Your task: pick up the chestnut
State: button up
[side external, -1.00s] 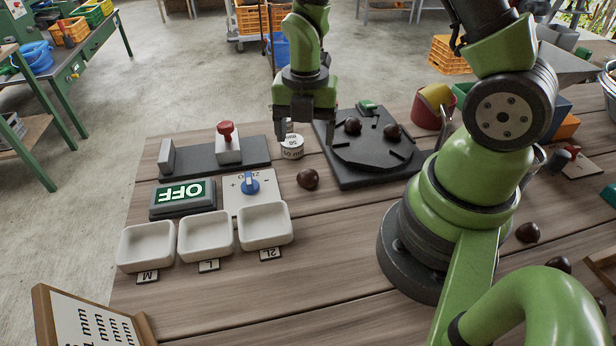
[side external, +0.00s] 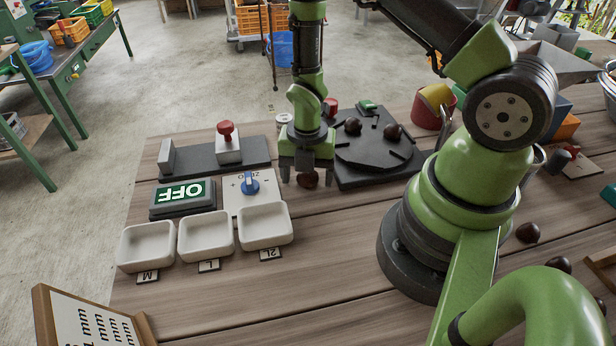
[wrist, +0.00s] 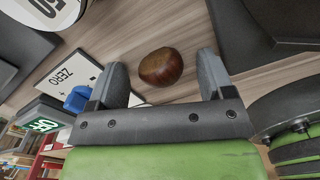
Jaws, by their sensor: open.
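A brown chestnut (wrist: 161,67) lies on the wooden table, and in the wrist view it sits between and slightly beyond my two open fingertips. In the side view the same chestnut (side external: 308,181) shows under my gripper (side external: 307,180), partly covered by the fingers. My gripper (wrist: 163,72) points down with its jaws apart and holds nothing.
A dark round plate (side external: 372,151) with two chestnuts stands right of my gripper. The ZERO dial panel (side external: 237,202), OFF sign (side external: 183,198) and white trays (side external: 265,238) are to the left. More chestnuts (side external: 528,232) lie at the right.

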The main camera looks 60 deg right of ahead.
jog(key=c, duration=1)
